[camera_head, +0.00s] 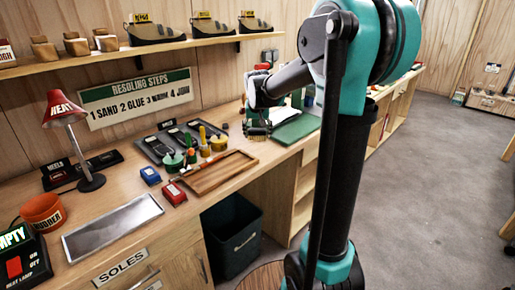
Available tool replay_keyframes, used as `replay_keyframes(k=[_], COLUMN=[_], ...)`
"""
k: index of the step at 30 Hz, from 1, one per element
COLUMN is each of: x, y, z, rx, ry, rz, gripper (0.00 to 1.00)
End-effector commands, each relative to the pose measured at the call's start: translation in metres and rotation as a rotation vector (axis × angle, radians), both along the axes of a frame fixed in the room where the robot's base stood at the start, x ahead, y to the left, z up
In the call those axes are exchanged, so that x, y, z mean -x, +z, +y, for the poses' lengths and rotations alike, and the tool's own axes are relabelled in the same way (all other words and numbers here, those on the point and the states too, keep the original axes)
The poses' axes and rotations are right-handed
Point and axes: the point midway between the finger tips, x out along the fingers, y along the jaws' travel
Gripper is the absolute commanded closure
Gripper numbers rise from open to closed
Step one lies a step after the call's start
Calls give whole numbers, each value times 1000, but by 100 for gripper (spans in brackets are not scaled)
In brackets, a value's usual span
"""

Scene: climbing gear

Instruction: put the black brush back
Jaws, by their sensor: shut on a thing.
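My gripper (257,118) is over the far part of the workbench, at the end of my teal and black arm. It is small in the picture and its fingers are partly hidden. It is shut on a small dark thing with a paler lower edge, which looks like the black brush (257,131). I cannot tell whether the brush touches the bench. A green mat (297,129) lies just right of it. A shallow wooden tray (216,174), which looks empty, lies nearer on the bench.
A dark tray (152,152), jars and upright tools (205,140) stand left of my gripper. A red lamp (62,108), blue box (150,175), red box (174,193) and metal plate (112,227) are nearer. A shelf of shoes (155,30) hangs above. A bin (232,235) stands below.

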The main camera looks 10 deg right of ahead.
Motion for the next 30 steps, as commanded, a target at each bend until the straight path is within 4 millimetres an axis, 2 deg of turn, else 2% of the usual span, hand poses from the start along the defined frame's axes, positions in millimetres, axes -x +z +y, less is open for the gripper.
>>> replay_keyframes(k=[3,9,16,29,30], x=[0,0,0,0,0], y=[-20,-35,-64,-72,-72], z=[0,0,0,0,0], rx=[0,0,0,0,0], ry=[0,0,0,0,0], rz=[0,0,0,0,0], gripper=[77,77,77,77,34])
